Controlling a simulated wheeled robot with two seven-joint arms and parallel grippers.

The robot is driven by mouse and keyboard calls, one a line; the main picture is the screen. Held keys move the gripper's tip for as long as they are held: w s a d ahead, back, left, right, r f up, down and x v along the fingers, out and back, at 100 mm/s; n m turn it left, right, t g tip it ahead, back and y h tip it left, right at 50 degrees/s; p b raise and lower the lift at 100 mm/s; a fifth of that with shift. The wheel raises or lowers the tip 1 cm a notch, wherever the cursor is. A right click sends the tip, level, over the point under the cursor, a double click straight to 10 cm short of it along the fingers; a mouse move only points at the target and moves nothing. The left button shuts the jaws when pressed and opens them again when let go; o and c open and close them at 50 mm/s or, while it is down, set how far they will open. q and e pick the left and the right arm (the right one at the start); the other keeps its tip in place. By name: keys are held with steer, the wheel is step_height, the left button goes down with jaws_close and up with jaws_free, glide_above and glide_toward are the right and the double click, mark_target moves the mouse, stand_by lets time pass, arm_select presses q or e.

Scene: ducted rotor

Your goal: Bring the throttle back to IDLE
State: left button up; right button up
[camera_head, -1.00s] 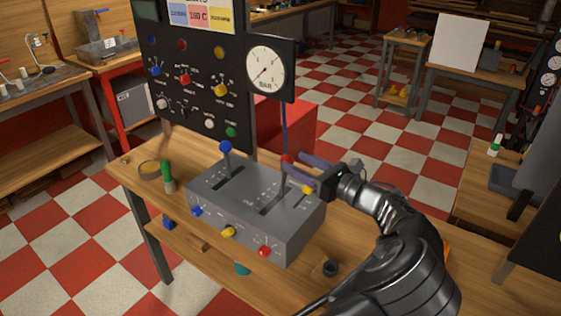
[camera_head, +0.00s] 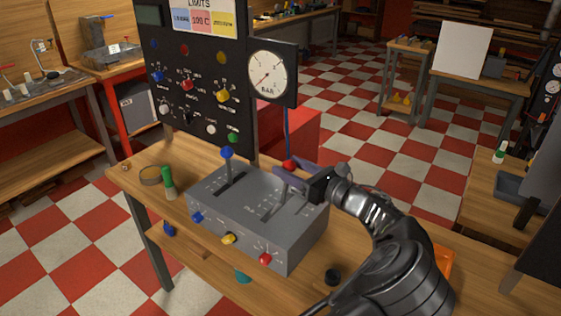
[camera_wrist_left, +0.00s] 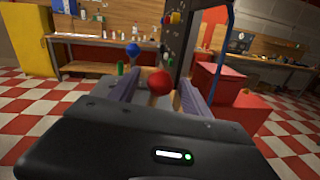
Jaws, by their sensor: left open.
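A grey control box (camera_head: 255,225) stands on the wooden bench with two slotted levers. One lever has a blue knob (camera_head: 227,152); the other has a red knob (camera_head: 289,165). The slot labels are too small to read, so I cannot tell which lever is the throttle. My left gripper (camera_head: 288,174) is open, its purple fingers on either side of the red-knobbed lever. The left wrist view shows the red knob (camera_wrist_left: 158,82) between the spread fingers, with a visible gap to the right finger. The blue knob (camera_wrist_left: 132,49) stands beyond. My right gripper is not in view.
A black panel (camera_head: 190,130) with knobs and a pressure gauge (camera_head: 268,78) rises behind the box. A green-capped bottle (camera_head: 169,183) and a round dish (camera_head: 151,175) stand left of it. A red cabinet (camera_head: 300,135) stands behind.

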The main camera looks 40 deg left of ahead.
arm_select(q)
steer(key=a, duration=0.3)
steer(key=shift+w+a, duration=0.15)
steer(key=shift+a, duration=0.15)
steer(key=shift+c, duration=0.2)
jaws_close()
stand_by(1.0)
